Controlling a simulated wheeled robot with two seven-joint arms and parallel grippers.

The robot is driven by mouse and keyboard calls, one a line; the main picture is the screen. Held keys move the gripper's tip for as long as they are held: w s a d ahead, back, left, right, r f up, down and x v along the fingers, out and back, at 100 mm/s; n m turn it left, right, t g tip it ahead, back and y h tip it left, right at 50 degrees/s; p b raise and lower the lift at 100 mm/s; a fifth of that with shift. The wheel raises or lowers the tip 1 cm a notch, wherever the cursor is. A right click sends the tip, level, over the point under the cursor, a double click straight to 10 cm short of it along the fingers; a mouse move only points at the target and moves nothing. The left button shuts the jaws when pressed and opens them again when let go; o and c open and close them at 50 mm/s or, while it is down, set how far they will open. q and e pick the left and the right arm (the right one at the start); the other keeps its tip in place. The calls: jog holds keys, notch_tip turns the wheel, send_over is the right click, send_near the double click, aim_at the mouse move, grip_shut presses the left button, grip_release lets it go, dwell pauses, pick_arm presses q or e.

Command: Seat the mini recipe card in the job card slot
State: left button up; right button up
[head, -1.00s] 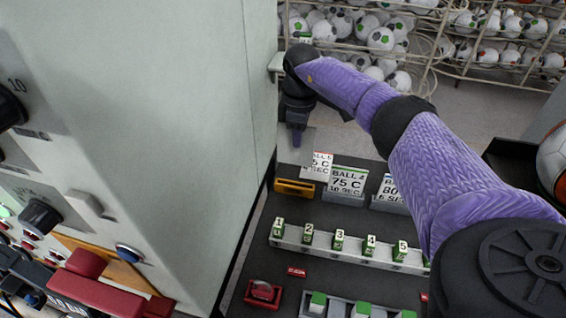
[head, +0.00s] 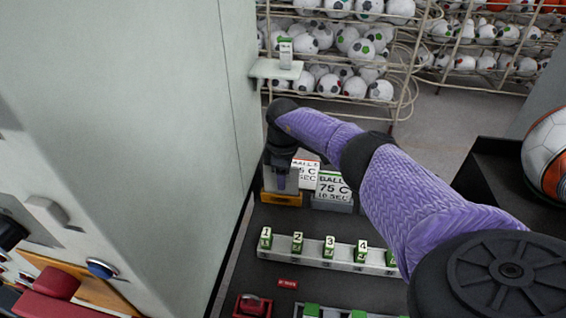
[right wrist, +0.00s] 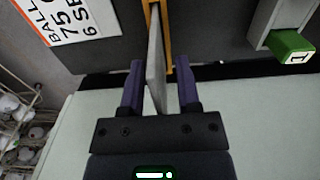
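The job card slot appears to be the orange holder (head: 282,199) beside the machine's wall; its orange edges also show in the right wrist view (right wrist: 167,38). A thin grey card (right wrist: 155,65), likely the mini recipe card, is seen nearly edge-on there, its far end between the orange edges. Its print is not visible, and I cannot tell how deep it sits. My right gripper (right wrist: 160,85) has its purple fingers on either side of the card, with gaps showing on both sides. In the head view my right gripper (head: 281,182) is over the orange holder. My left gripper is out of view.
White printed cards stand just right of the holder, one reading 75 C (head: 331,187). A rail of numbered green-and-white blocks (head: 328,254) lies in front. The machine's pale wall (head: 150,120) is close on the left. A small shelf (head: 276,69) juts from it.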

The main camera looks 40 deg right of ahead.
jog(key=shift+r, duration=0.1)
notch_tip(320, 180, up, 11)
jog(key=p, duration=0.3)
jog(key=shift+r, duration=0.6)
